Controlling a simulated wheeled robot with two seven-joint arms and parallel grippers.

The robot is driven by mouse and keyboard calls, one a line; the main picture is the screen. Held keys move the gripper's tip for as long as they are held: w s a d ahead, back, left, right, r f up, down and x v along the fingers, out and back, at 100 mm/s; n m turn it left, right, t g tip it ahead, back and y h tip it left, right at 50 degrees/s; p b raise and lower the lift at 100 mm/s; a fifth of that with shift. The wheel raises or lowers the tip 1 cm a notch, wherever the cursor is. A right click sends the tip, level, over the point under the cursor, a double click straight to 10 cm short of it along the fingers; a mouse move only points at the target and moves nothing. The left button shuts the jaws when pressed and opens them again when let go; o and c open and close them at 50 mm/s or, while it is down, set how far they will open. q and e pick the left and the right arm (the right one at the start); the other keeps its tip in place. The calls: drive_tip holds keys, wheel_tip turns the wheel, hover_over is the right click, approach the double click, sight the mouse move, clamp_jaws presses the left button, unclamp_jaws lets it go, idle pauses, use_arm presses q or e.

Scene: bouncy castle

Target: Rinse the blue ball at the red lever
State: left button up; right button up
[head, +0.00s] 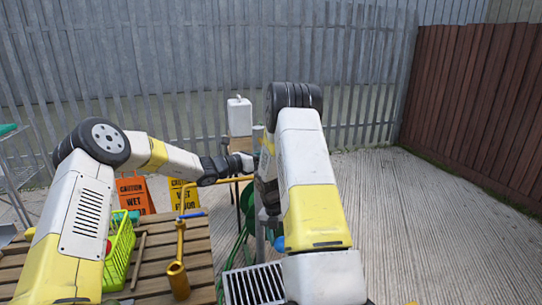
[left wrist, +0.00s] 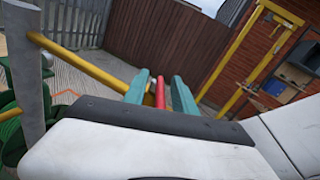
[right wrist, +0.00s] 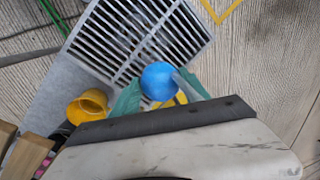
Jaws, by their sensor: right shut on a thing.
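The blue ball (right wrist: 158,82) is held between the green fingers of my right gripper (right wrist: 157,92), above a metal floor grate (right wrist: 118,30). A pale translucent streak lies right beside the ball in the right wrist view; I cannot tell if it is water. In the head view only part of the ball (head: 279,243) shows beside my right arm. The red lever (left wrist: 160,90) stands between the parted green fingers of my left gripper (left wrist: 160,95), with small gaps visible at its sides. In the head view the lever is hidden behind my arms.
A grey post (left wrist: 24,75) with a yellow pipe (left wrist: 85,68) stands close to my left gripper. A slatted wooden table (head: 200,240) holds a green basket (head: 120,255) and a yellow mallet-like tool (head: 178,278). Wet-floor signs (head: 135,195) stand behind it.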

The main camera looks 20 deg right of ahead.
use_arm(q)
clamp_jaws()
idle(1.3)
